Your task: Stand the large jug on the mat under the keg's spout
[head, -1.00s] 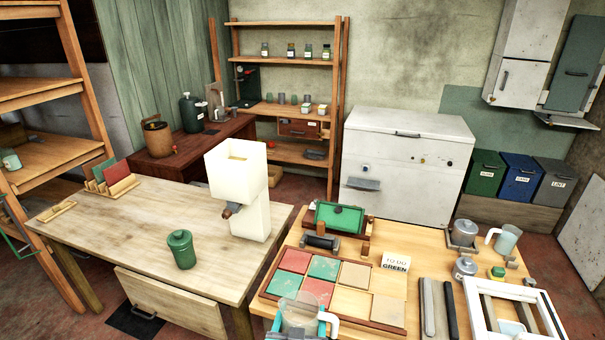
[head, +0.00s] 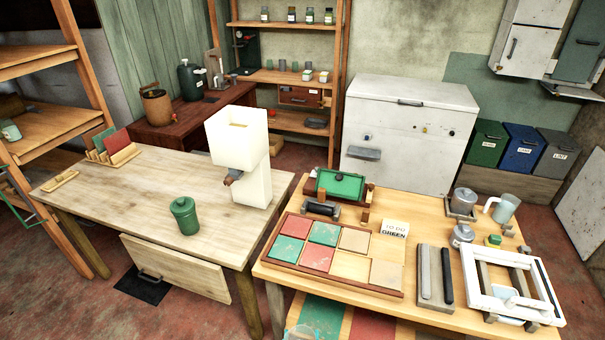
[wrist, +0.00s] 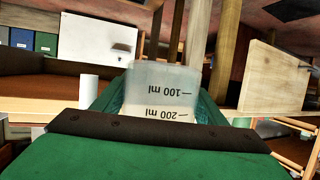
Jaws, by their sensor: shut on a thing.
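My gripper (wrist: 160,110) has green jaws shut on a clear measuring jug (wrist: 165,85) with 100 ml and 200 ml marks, upside down in the wrist view. A brown keg (head: 157,106) with a small spout (head: 174,117) stands on the dark red desk at the back left, far from my gripper. I cannot make out a mat under its spout. A dark flat patch (head: 211,100) lies beside the green canister (head: 190,78). Another clear jug (head: 506,210) with a white handle stands on the right table.
The pale left table (head: 120,200) bears a white dispenser (head: 240,150) and a green lidded jar (head: 184,215). An open panel (head: 175,268) juts from its front. The right table (head: 430,235) holds coloured tiles, pots and a white frame (head: 545,300). Red floor shows at lower left.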

